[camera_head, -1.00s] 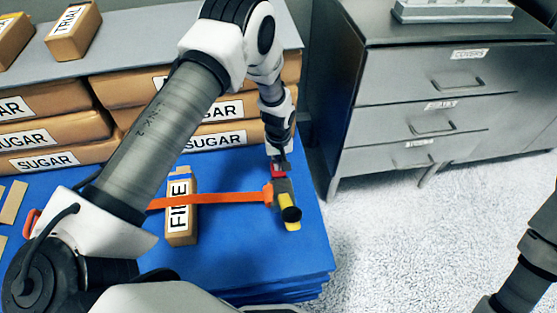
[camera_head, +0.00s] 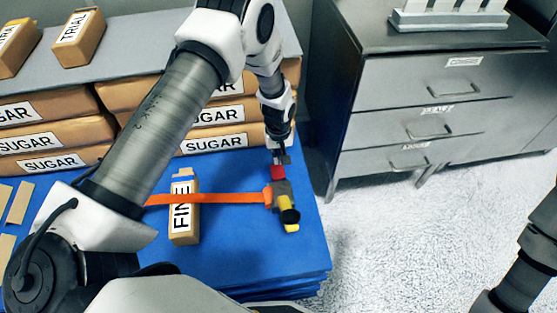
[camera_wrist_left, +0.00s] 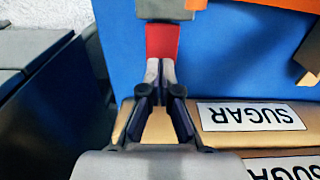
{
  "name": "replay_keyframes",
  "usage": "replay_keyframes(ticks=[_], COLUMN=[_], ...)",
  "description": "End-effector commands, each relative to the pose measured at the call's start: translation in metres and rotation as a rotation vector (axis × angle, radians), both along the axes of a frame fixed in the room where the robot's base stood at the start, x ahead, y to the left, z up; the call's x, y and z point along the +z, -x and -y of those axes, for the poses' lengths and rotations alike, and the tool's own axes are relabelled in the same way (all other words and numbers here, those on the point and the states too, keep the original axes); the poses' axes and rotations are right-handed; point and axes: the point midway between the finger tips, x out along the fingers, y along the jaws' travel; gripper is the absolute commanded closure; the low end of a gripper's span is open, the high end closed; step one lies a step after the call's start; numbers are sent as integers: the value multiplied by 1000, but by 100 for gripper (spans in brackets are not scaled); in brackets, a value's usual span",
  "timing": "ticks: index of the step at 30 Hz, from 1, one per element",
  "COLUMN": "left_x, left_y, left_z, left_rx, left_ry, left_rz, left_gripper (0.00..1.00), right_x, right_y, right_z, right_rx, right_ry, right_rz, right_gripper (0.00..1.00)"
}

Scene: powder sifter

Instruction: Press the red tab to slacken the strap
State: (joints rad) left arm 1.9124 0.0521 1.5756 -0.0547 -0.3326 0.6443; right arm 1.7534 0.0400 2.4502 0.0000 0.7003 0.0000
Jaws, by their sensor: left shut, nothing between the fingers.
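The red tab (camera_head: 277,173) sticks out from the back end of a grey buckle (camera_head: 282,189) with a yellow handle (camera_head: 291,226). The orange strap (camera_head: 230,197) runs left from the buckle over a box marked FINE (camera_head: 183,212). My left gripper (camera_head: 281,160) is shut and empty, pointing down at the tab's back end. In the left wrist view, its fingertips (camera_wrist_left: 160,64) meet at the near end of the red tab (camera_wrist_left: 162,40); I cannot tell whether they touch it. My right gripper is out of view.
The buckle lies on a blue platform (camera_head: 260,260) near its right edge. Stacked SUGAR bags (camera_head: 215,140) stand close behind. A grey drawer cabinet (camera_head: 440,100) is at the right, with open floor between.

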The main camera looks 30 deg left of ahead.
Motion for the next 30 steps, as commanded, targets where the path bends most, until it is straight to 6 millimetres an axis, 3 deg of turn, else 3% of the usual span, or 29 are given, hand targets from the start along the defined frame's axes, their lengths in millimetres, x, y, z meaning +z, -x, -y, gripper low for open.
replay_keyframes(ticks=[6,12,30], left_x=[51,75,77], left_y=[0,0,0], left_z=[0,0,0], left_rx=[0,1,1], left_ry=[0,1,1], left_rz=[1,-1,-1], left_gripper=[100,100,100], right_x=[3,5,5], right_y=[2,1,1], right_z=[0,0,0], right_rx=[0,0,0], right_ry=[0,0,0], right_rz=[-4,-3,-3], right_gripper=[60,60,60])
